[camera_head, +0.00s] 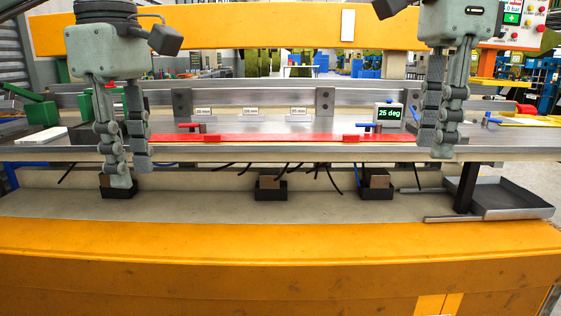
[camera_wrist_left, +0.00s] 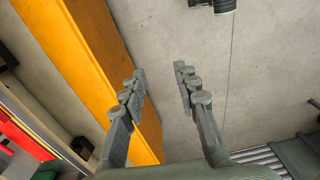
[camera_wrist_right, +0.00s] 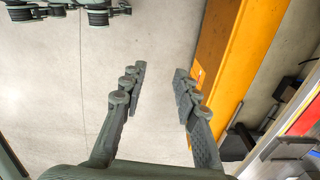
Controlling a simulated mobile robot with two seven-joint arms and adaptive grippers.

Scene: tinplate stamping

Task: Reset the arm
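My left gripper (camera_head: 128,170) hangs down at the left of the head view, in front of the metal bench edge. Its fingers are apart and empty in the left wrist view (camera_wrist_left: 160,72). My right gripper (camera_head: 434,146) hangs down at the right of the head view. Its fingers are also apart and empty in the right wrist view (camera_wrist_right: 160,72). Both grippers point downward, and neither wrist view shows anything between the fingers. The left fingers hide part of a small dark block below them.
The yellow machine front (camera_head: 270,265) spans the foreground. Dark holders with brown blocks (camera_head: 270,190) stand on its ledge. A grey tray (camera_head: 512,200) is at right. A red strip (camera_head: 245,138) lies on the metal bench behind, near a display reading 25 deg (camera_head: 389,113).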

